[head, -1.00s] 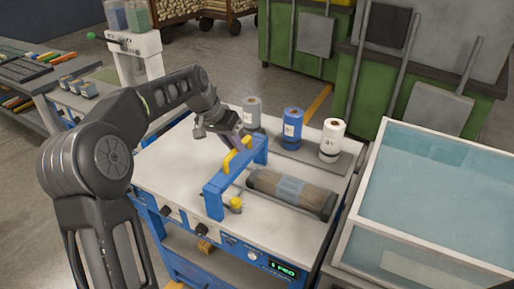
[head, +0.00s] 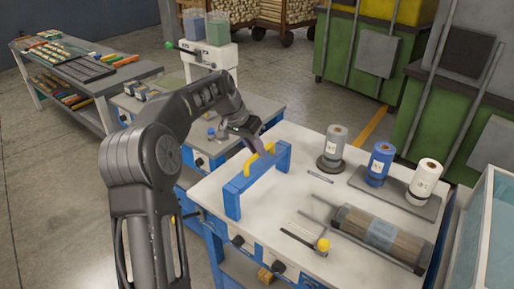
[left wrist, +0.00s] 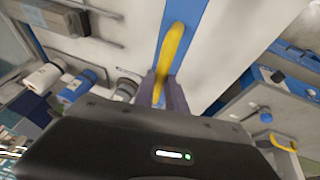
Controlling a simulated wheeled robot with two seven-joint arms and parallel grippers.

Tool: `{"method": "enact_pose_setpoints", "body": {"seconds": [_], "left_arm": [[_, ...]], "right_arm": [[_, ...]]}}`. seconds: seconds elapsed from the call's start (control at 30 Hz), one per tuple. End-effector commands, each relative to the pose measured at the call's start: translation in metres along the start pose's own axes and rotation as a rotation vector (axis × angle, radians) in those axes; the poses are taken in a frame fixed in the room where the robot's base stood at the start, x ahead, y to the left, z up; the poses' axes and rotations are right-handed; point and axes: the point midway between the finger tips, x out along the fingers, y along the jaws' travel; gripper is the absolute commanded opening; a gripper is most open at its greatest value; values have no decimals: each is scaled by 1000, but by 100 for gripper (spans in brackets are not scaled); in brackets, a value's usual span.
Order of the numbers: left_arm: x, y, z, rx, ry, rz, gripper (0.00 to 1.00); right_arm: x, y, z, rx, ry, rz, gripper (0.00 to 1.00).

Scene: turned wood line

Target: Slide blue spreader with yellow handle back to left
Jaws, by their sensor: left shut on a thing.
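The blue spreader (head: 236,196) stands on the white bench top (head: 300,205) near its left edge, a long bar with its yellow handle (head: 262,160) on top. My left gripper (head: 255,150) is shut on the yellow handle from above. In the left wrist view the yellow handle (left wrist: 172,48) runs between the two purple fingers (left wrist: 165,90), with the blue bar beneath it. My right gripper is in neither view.
A yellow-knobbed lever (head: 322,244) sits at the front. Grey, blue and white spools (head: 380,160) stand behind. A second bench (head: 262,112) adjoins at the left.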

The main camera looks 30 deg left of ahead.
Motion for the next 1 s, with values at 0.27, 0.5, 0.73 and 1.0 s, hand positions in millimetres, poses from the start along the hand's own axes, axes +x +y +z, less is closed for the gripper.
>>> {"method": "enact_pose_setpoints", "body": {"seconds": [0.27, 0.5, 0.73, 1.0], "left_arm": [[-2, -6, -1, -2, 6, -13, 0], [-2, -5, 0, -2, 5, -12, 34], [-2, -4, 0, -1, 4, -8, 38], [-16, -4, -1, -1, 6, -9, 38]], "right_arm": [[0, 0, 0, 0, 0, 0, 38], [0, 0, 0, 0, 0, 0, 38], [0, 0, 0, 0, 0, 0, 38], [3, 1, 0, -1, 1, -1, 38]]}}
